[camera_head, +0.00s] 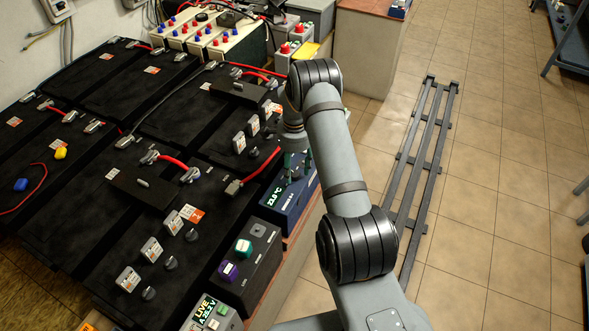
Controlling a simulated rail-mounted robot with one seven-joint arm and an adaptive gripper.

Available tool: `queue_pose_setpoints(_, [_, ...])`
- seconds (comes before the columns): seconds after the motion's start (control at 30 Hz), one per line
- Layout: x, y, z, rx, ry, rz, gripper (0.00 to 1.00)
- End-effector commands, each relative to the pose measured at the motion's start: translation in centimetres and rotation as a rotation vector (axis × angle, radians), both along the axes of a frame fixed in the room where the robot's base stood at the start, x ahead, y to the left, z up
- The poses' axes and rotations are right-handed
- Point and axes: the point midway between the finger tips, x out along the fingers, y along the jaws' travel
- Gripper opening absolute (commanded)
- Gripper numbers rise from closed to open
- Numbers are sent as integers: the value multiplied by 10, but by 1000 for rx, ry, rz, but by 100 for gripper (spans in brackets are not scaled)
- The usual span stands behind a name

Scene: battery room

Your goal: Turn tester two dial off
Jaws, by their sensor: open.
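A blue tester box (277,201) with a lit green display (275,196) sits at the right edge of the battery bench, near the middle of the view. My gripper (297,172) points down over this box, with its fingers apart. The gripper and wrist cover part of the box top, so any dial there is hidden. A grey meter (207,313) with a lit "LIVE" display and a green button stands at the bottom edge. No readable label tells me which device is tester two.
A black box (262,276) with a purple and a green-white control stands between the blue box and the grey meter. Black batteries (75,210) with cables and terminals fill the left. A dark rail (411,190) lies on the tiled floor at right.

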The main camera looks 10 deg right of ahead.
Motion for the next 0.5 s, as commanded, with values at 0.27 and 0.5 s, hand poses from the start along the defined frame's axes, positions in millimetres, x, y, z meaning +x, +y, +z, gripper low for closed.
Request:
queue_pose_setpoints(0.27, [0, 0, -12, -1, -1, 0, 48])
queue_pose_setpoints(0.5, [0, 0, -12, -1, -1, 1, 43])
